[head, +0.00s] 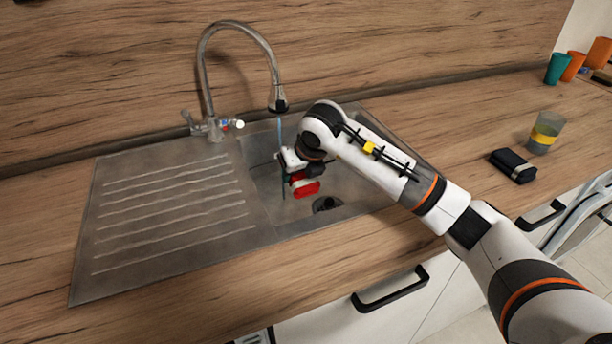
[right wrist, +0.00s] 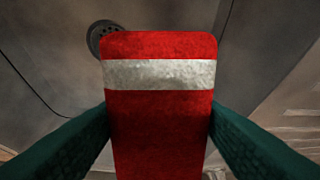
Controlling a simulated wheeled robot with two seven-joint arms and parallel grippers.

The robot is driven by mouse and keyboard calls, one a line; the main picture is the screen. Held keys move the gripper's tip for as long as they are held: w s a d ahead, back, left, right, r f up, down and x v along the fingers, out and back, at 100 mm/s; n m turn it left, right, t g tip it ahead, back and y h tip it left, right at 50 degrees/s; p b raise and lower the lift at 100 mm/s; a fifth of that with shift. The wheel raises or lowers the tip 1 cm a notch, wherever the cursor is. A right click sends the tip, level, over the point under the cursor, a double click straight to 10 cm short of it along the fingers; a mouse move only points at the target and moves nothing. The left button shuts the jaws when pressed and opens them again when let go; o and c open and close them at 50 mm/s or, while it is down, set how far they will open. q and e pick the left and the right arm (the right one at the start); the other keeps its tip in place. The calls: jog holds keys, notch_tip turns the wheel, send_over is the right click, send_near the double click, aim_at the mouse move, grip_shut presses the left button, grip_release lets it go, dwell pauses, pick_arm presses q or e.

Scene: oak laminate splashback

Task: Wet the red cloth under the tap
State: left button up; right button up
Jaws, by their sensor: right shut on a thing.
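The red cloth (head: 306,188) is in my right gripper, inside the sink basin (head: 350,190). In the right wrist view the cloth (right wrist: 160,130) is red with a pale band and sits between both fingers. My right gripper (head: 291,180) is shut on it, below and close to the tap's spout. The tap (head: 207,75) has a tall curved neck, and a thin bluish stream (head: 279,130) comes down from its nozzle (head: 278,104). The stream passes close to the gripper; I cannot tell whether it touches the cloth. My left gripper is not in view.
The ribbed drainboard (head: 170,215) lies left of the basin and is bare. The drain (head: 327,204) shows in the basin. To the right are a black folded item (head: 513,166), a glass with a yellow band (head: 545,133) and several coloured cups (head: 557,68).

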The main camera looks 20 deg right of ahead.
jog(key=w, duration=0.2)
jog(key=w+f+b, duration=0.1)
jog(key=w, duration=0.3)
jog(key=shift+a+f, duration=0.15)
jog(key=shift+a, duration=0.15)
jog(key=shift+w+a+f+b, duration=0.15)
jog(key=shift+w+b, duration=0.3)
jog(key=shift+w, duration=0.4)
jog(key=shift+w+f+b, duration=0.1)
jog(key=shift+w+b, duration=0.3)
jog(key=shift+w, duration=0.4)
jog(key=shift+s, duration=0.1)
jog(key=shift+s+d+p, duration=0.2)
jog(key=shift+s+p, duration=0.1)
jog(key=shift+s, duration=1.7)
jog(key=shift+s+d+p, duration=0.2)
jog(key=shift+s+p, duration=0.05)
jog(key=shift+s, duration=1.7)
